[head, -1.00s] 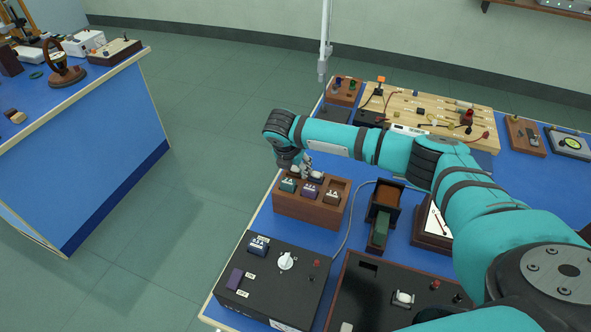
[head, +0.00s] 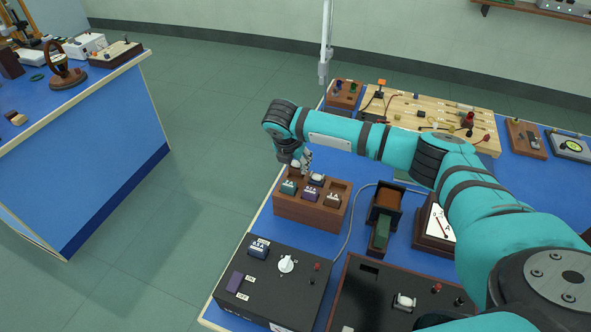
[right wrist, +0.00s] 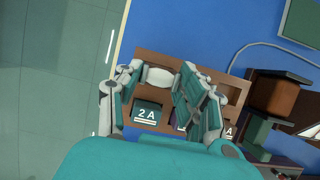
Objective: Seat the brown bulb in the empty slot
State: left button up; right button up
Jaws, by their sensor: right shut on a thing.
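A wooden rack (head: 293,212) stands near the left edge of the bench, with labelled teal (head: 289,188), purple (head: 311,194) and brown (head: 332,200) blocks in its front row. My right gripper (head: 304,164) points down over the rack's back row. In the right wrist view its fingers (right wrist: 158,92) flank a pale, rounded piece (right wrist: 158,77), perhaps the bulb; a brown part on it cannot be made out. This pale piece also shows in the head view (head: 317,179). A dark open slot (head: 341,187) shows at the rack's back right. My left gripper is not in view.
Black instrument boxes (head: 262,300) stand in front of the rack. A small wooden stand (head: 385,203) and a dial meter (head: 434,228) are to its right. A circuit board (head: 440,110) lies farther back. Open floor borders the bench on the left.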

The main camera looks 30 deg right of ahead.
aim_at(295, 162)
notch_tip(295, 162, up, 6)
jog(key=shift+r+b, duration=0.15)
jog(key=shift+b, duration=0.3)
jog(key=shift+r, duration=0.4)
jog(key=shift+r+p, duration=0.4)
jog(key=shift+p, duration=0.15)
jog(key=shift+a+r+p, duration=0.1)
jog(key=shift+r+p, duration=1)
jog(key=shift+p, duration=0.9)
